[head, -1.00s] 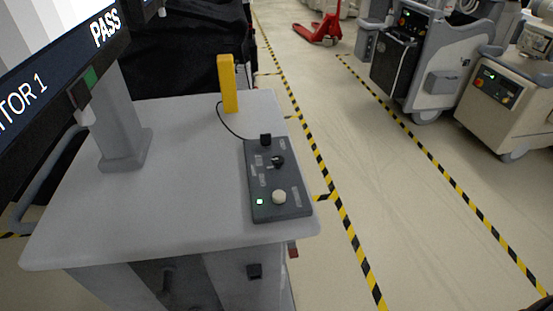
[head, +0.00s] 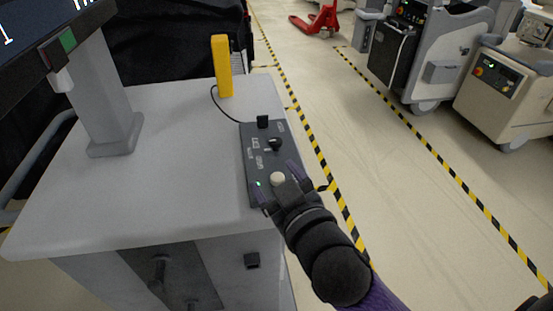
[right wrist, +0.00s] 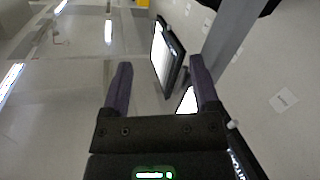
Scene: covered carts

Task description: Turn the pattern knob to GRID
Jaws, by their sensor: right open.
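A dark control box (head: 247,143) lies on the right side of the grey cart top. It carries a black knob (head: 274,144) with small labels beside it that are too small to read; I cannot tell its setting. A round cream button or knob (head: 278,178) and a lit green lamp (head: 258,184) sit nearer the front. My right gripper (head: 278,181) is open and empty over the front end of the box, its fingers either side of the cream knob in the head view, nearer me than the black knob. In the right wrist view the open fingers (right wrist: 161,73) show nothing between them that is held. My left gripper is out of view.
A grey monitor post (head: 107,95) stands at the cart's left. A yellow upright block (head: 222,68) and a black cable (head: 222,113) are behind the box. The cart top (head: 170,180) is clear between. Other machines (head: 430,60) stand across the aisle.

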